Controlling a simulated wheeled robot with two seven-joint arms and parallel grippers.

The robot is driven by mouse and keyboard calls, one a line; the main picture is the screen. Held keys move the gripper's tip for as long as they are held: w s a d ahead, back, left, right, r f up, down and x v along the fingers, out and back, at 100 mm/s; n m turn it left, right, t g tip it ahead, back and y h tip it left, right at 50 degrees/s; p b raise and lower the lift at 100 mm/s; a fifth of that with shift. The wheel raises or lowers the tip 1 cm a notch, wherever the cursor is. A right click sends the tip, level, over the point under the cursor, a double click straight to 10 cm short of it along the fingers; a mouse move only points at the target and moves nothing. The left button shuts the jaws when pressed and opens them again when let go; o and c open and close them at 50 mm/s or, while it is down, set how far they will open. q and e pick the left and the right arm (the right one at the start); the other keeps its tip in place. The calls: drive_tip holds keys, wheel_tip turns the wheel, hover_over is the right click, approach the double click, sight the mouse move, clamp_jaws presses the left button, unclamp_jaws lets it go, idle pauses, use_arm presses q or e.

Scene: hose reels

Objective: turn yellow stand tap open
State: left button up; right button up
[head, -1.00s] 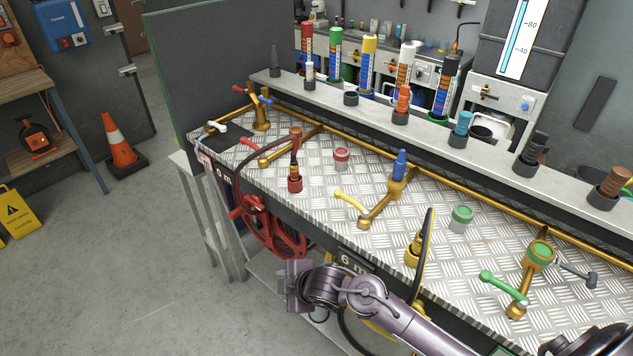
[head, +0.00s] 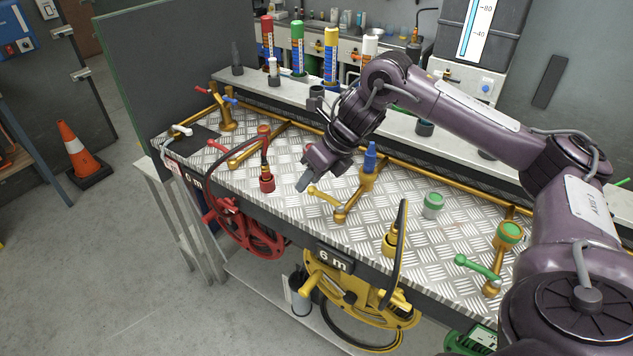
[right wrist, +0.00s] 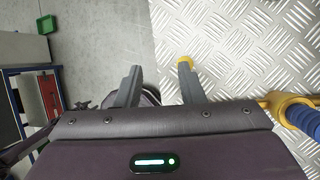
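The yellow stand tap has a yellow lever (head: 325,196) on a brass pipe, with a blue-topped upright (head: 369,160) beside it, on the metal-plate bench. My right gripper (head: 305,181) is just above and left of the lever's free end, pointing down. In the right wrist view its two grey fingers (right wrist: 160,72) stand apart with nothing held. The lever's yellow end (right wrist: 185,62) shows at the tip of the right-hand finger, largely hidden by it; I cannot tell whether they touch. The blue top (right wrist: 304,119) is at the right edge there. My left gripper is not in view.
A red hose nozzle (head: 267,181) stands left of my gripper. A yellow reel (head: 340,285) marked 6 m hangs at the bench front, its hose rising to a yellow nozzle (head: 391,243). A green lever (head: 478,267) is at the right.

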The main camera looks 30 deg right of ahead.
sight(326, 198)
drive_tip(key=s+d+r, duration=0.3)
drive_tip(key=d, duration=0.2)
drive_tip(key=shift+n+g, duration=0.3)
drive_tip(key=shift+w+p+x, duration=0.15)
drive_tip(key=shift+p+x, duration=0.15)
drive_tip(key=shift+x, duration=1.55)
drive_tip(key=shift+w+p+x, duration=0.15)
drive_tip(key=shift+p+x, duration=0.1)
drive_tip(key=shift+x, duration=1.6)
drive_tip(key=shift+d, duration=0.1)
clamp_jaws()
